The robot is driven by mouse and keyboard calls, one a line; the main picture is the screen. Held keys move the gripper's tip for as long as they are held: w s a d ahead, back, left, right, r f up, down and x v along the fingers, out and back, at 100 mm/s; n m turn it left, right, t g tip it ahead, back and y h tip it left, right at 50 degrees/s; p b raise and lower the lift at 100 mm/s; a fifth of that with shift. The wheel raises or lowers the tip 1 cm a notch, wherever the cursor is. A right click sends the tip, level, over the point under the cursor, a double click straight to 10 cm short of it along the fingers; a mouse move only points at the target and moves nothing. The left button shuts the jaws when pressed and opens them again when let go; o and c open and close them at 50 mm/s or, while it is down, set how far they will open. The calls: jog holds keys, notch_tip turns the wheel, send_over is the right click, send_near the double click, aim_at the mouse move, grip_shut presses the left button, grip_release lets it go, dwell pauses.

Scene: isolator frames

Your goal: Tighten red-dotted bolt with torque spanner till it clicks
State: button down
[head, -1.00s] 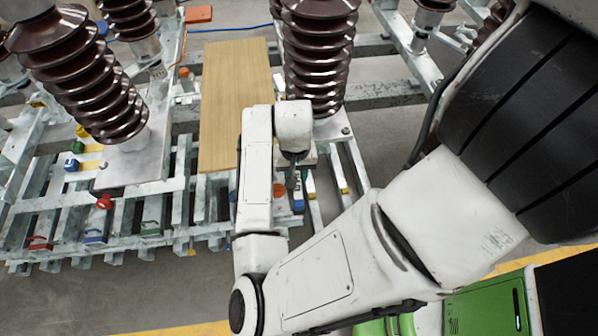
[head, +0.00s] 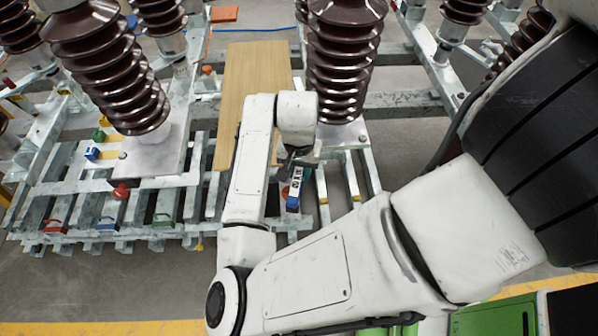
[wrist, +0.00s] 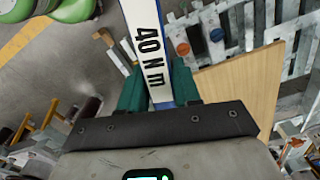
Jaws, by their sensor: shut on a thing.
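The torque spanner (wrist: 143,42) is a white bar with blue edges, marked "40 N m". My gripper (wrist: 157,88) is shut on it, with a teal finger on each side of the bar in the wrist view. In the head view the spanner (head: 294,188) hangs by my gripper (head: 300,160), in front of the steel frame below a brown insulator. The spanner's working end is out of the wrist view. I cannot make out a red dot on any bolt; a plain bolt (head: 363,138) shows on the right insulator's base plate.
Brown ribbed insulators (head: 345,60) stand on a galvanised steel frame (head: 75,185). A wooden board (head: 245,85) lies between two of them. Red, blue and green pieces (head: 121,191) sit along the frame. Grey floor (head: 130,280) is clear in front, edged by a yellow line.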

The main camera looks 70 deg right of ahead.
jog(key=shift+r, duration=1.9)
